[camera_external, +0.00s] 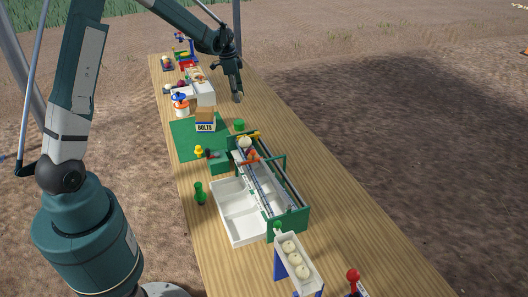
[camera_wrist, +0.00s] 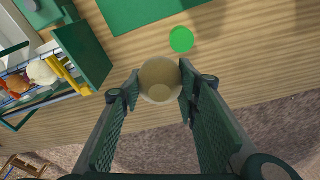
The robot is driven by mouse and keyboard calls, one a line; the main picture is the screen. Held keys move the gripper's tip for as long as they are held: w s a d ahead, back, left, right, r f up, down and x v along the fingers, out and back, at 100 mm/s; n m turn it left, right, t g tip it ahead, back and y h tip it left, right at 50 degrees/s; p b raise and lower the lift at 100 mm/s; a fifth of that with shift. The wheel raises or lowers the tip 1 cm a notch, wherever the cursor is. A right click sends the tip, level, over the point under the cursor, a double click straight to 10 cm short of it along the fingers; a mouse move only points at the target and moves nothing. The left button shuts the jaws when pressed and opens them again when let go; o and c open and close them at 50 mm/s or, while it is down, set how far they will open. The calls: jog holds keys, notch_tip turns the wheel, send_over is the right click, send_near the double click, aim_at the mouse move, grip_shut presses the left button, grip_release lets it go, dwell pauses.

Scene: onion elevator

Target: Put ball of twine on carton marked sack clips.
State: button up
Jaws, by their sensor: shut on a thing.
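My gripper (camera_wrist: 160,88) is shut on a round tan ball, which looks like the ball of twine (camera_wrist: 160,78); it sits between the two fingertips. In the external view my gripper (camera_external: 237,96) hangs above the right side of the table, beyond the machine, and the ball is too small there to make out clearly. A tan carton (camera_external: 205,120) at the far edge of the green mat reads BOLTS. I cannot read a sack clips label on any carton in either view.
The green machine (camera_external: 290,219) with rails and a white divided tray (camera_external: 238,226) stands mid-table. A green disc (camera_wrist: 181,39) lies near the green mat (camera_external: 186,142). A white box (camera_external: 205,92) and several small objects stand farther back. The table's right strip is clear.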

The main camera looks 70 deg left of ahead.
jog(key=s+a+r+n+p, duration=0.2)
jog(key=s+a+r+n, duration=0.1)
jog(key=s+a, duration=0.8)
jog(key=s+n, duration=0.1)
jog(key=s, duration=0.3)
jog(key=shift+s+a+y, duration=0.15)
jog(key=shift+a+y, duration=0.15)
jog(key=shift+a, duration=0.05)
send_over(205, 109)
jog(key=shift+s+f, duration=0.15)
jog(key=shift+f, duration=1.4)
jog(key=shift+s+f, duration=0.1)
jog(key=shift+f, duration=1.45)
jog(key=shift+f, duration=1.85)
jog(key=shift+f, duration=0.25)
jog(key=o, duration=0.9)
